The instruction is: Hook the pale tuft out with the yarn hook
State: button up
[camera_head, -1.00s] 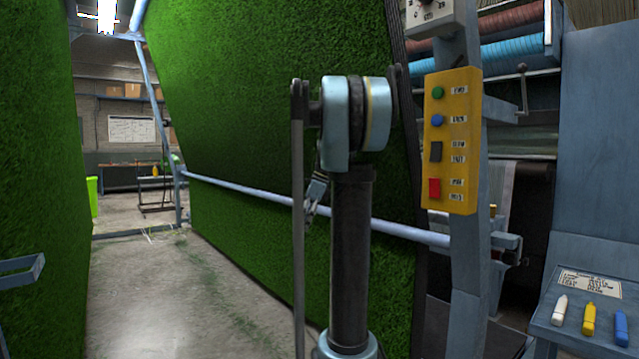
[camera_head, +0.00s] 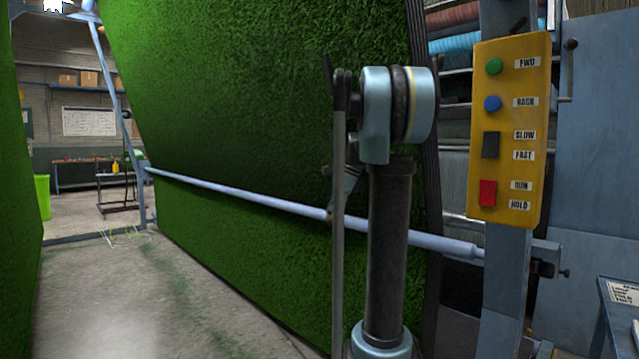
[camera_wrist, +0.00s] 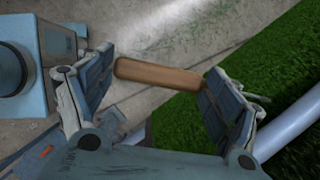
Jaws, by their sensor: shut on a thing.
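My gripper (camera_wrist: 160,78) is shut on the yarn hook's tan wooden handle (camera_wrist: 158,74), which lies crosswise between the two fingers in the wrist view. In the head view my gripper is mostly hidden behind my own arm, with only a small grey part showing near the blue rail. The green turf (camera_head: 240,110) hangs as a tall sloping sheet behind my arm. It also shows at the right of the wrist view (camera_wrist: 285,65). I cannot make out a pale tuft on it.
A pale blue rail (camera_head: 250,200) runs across the turf, close to my arm. A yellow control panel (camera_head: 508,130) stands on a post at right. Another turf sheet (camera_head: 18,190) borders the left. Bare concrete floor (camera_head: 110,290) lies between, with a lime bin (camera_head: 42,196) farther back.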

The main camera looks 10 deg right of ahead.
jog(key=shift+d, duration=0.1)
jog(key=w+a+r+m+t+h, duration=0.1)
jog(key=a+r+m+h, duration=0.15)
jog(key=r, duration=0.35)
jog(key=w+a+r+m+t+h, duration=0.1)
jog(key=w+a+r+m, duration=0.15)
jog(key=r, duration=0.25)
jog(key=w+d+r, duration=0.2)
jog(key=w+d, duration=0.1)
jog(key=d, duration=0.2)
jog(key=shift+w+d+r+m, duration=0.2)
jog(key=shift+d+r+m, duration=0.1)
jog(key=shift+d+m, duration=0.1)
jog(key=shift+w+d+r+h, duration=0.15)
jog(key=shift+w+d+r, duration=0.15)
jog(key=shift+w+d, duration=0.3)
jog(key=shift+w+d+r+h, duration=0.1)
jog(key=shift+w+d+r, duration=0.25)
jog(key=shift+d, duration=0.4)
dwell(1.9)
jog(key=shift+w+f, duration=0.1)
jog(key=shift+f, duration=0.1)
jog(key=shift+w+d+f, duration=0.1)
jog(key=shift+d+f, duration=0.1)
jog(key=shift+f, duration=0.8)
jog(key=shift+f, duration=0.1)
